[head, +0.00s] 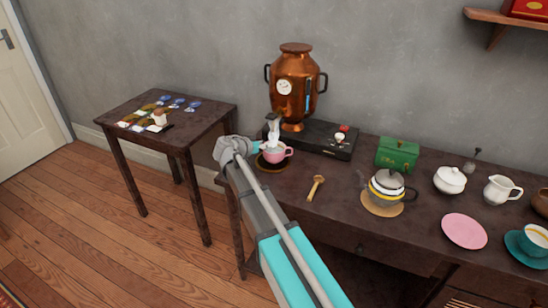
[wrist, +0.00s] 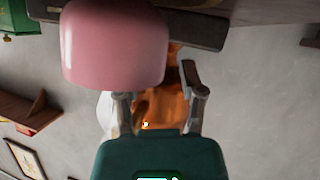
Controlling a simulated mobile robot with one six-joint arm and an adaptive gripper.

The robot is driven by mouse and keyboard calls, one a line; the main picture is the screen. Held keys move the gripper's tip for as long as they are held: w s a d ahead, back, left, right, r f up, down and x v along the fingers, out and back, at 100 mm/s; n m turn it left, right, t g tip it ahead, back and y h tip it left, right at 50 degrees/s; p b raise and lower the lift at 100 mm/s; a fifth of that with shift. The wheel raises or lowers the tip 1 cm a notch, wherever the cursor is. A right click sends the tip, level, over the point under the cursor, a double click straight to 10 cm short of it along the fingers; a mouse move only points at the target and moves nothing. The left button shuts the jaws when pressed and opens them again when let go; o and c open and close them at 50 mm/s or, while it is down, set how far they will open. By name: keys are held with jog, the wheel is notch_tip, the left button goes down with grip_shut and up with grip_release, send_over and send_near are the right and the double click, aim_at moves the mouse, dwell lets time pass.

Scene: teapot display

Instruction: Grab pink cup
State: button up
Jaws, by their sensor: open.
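The pink cup (head: 275,154) stands upright on a round dark coaster (head: 270,165), below the front of the copper urn. Its handle points right in the head view. In the wrist view, which is upside down, the pink cup (wrist: 113,42) is large and close, at the upper left. My gripper (wrist: 158,88) is open, with nothing between its fingers. The cup overlaps the left fingertip in that picture; I cannot tell whether they touch. In the head view my arm reaches the cup's left side, and the fingers are hard to make out.
The copper urn (head: 296,82) stands on a black base (head: 325,143) just behind the cup. A wooden spoon (head: 316,187) lies to the right on the table. Further right are a grey teapot (head: 386,186), a green box (head: 397,154) and a pink plate (head: 464,231).

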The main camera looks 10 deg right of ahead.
jog(key=shift+w+d+f, duration=0.15)
jog(key=shift+d, duration=0.05)
jog(key=shift+c, duration=0.2)
grip_shut()
dwell(0.4)
